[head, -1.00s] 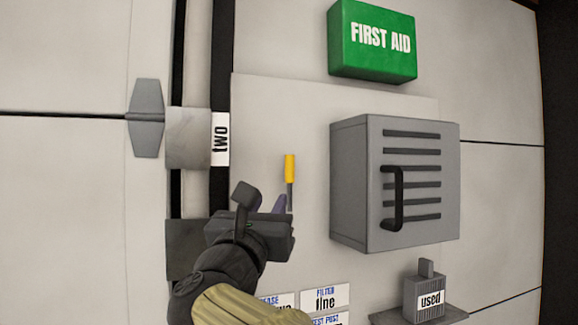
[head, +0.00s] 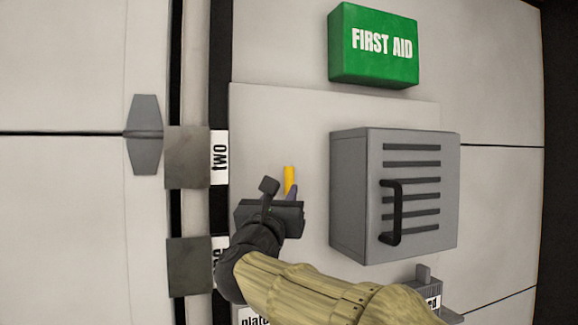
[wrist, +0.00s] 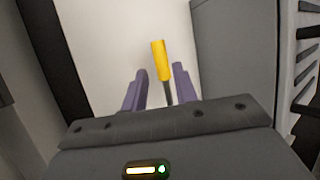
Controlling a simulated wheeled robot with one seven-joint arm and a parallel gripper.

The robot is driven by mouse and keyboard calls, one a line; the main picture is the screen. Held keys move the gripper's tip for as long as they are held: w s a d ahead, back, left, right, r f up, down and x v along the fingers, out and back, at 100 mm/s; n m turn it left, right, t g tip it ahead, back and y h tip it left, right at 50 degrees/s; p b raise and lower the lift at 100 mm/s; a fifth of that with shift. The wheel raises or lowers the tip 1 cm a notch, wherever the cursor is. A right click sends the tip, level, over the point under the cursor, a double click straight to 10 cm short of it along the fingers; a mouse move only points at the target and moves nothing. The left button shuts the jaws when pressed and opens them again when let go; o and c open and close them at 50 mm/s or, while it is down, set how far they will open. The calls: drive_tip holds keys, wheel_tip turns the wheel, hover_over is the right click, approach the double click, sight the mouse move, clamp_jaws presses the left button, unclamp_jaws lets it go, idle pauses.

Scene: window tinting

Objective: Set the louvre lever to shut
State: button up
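The louvre lever has a yellow handle (head: 290,180) pointing up from a thin dark stem, on the pale wall panel left of the grey louvred box. In the wrist view the yellow handle (wrist: 160,60) stands between and beyond my two purple fingers, nearer the right one. My gripper (head: 283,190) is in front of the lever and hides its lower part in the head view. In the wrist view the fingers of my gripper (wrist: 158,85) are apart, with pale wall showing between them. I cannot tell whether either finger touches the stem.
The grey louvred box (head: 350,190) with a black handle (head: 391,215) stands out to the right. A green first aid box (head: 372,45) is above. Grey plates (head: 187,157), one beside a "two" label, are to the left. A block marked "used" is partly behind my arm.

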sight(288, 179)
drive_tip(key=p+x, duration=0.3)
drive_tip(key=x, duration=0.3)
drive_tip(key=shift+w+r+p, duration=0.2)
drive_tip(key=shift+w+p, duration=0.05)
drive_tip(key=shift+p, duration=0.05)
drive_tip(key=shift+w+d, duration=0.15)
drive_tip(key=shift+w, duration=0.25)
clamp_jaws()
